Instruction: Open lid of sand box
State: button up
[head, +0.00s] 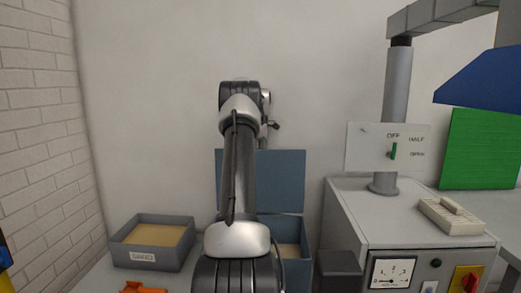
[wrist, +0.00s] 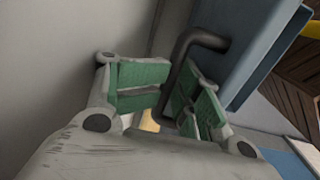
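The blue sand box (head: 291,230) stands behind my arm in the head view, partly hidden by it. Its blue lid (head: 285,180) is raised upright against the wall, and a tan inside shows below it. In the wrist view the lid (wrist: 255,50) is at the upper right, with a dark bent handle (wrist: 203,40) on it. My gripper (wrist: 168,98) has its green-padded fingers apart, with the handle passing between them. Whether a pad touches the handle is unclear. In the head view, my gripper is mostly hidden behind my arm, above the lid.
A grey tray (head: 125,255) of tan material with a label stands at left. An orange item (head: 143,288) lies in front. At right is a grey cabinet (head: 375,225) with a dial, a red-yellow switch and a post. A dark grey block (head: 339,270) stands between box and cabinet.

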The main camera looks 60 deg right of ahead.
jog(key=shift+r, duration=0.15)
notch_tip(320, 180, up, 12)
jog(key=shift+s+a, duration=0.15)
jog(key=shift+a, duration=0.15)
dwell(0.4)
dwell(0.4)
